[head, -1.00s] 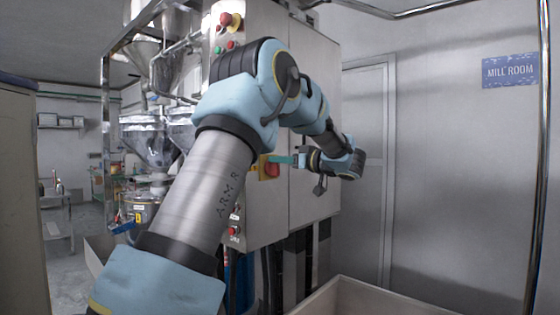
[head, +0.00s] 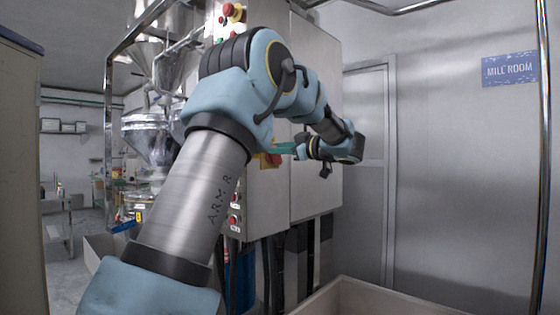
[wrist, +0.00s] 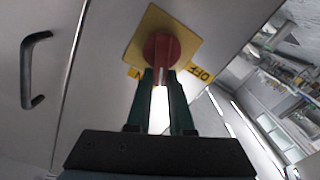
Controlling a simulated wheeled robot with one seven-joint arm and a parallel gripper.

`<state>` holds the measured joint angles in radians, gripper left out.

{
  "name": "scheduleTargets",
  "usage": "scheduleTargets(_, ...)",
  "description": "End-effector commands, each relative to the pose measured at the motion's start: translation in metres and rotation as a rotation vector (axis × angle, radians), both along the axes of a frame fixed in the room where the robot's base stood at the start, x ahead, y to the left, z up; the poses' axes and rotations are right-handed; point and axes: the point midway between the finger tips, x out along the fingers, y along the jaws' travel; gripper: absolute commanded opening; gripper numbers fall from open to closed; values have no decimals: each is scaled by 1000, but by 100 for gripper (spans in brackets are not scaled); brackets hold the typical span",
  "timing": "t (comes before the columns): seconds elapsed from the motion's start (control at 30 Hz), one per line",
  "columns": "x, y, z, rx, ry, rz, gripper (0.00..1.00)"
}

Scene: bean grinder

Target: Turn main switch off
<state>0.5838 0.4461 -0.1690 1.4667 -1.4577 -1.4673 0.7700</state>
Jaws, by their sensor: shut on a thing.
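The main switch is a red knob (wrist: 158,48) on a square yellow plate (wrist: 184,28). It is on the front of a grey cabinet (head: 265,205). My gripper (wrist: 161,76) has its green fingers shut on the red knob's handle in the wrist view. In that view the handle lies between a yellow "OFF" label (wrist: 201,74) at right and a partly hidden label (wrist: 134,72) at left. In the head view my gripper (head: 272,149) reaches the switch from the right. The red knob (head: 274,160) and its plate are partly hidden there.
Red push buttons (head: 235,197) sit lower on the cabinet, and a red emergency button (head: 229,9) sits near its top. A dark door handle (wrist: 34,70) is left in the wrist view. A pale open bin (head: 375,298) stands in front. Steel hoppers (head: 150,135) are left.

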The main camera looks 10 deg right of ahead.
Motion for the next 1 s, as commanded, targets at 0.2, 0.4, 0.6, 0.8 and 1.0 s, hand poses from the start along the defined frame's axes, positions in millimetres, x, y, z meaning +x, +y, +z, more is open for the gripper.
scheduleTargets(0.2, -4, 4, -10, -159, -135, 0, 0)
scheduleTargets(0.4, -6, 7, -14, -305, -257, 1, 0)
scheduleTargets(0.6, -8, 9, -17, -451, -380, 0, 0)
scheduleTargets(0.8, -9, 10, -22, -591, -497, 1, 0)
scheduleTargets(1.0, -10, 11, -25, -708, -595, 1, 0)
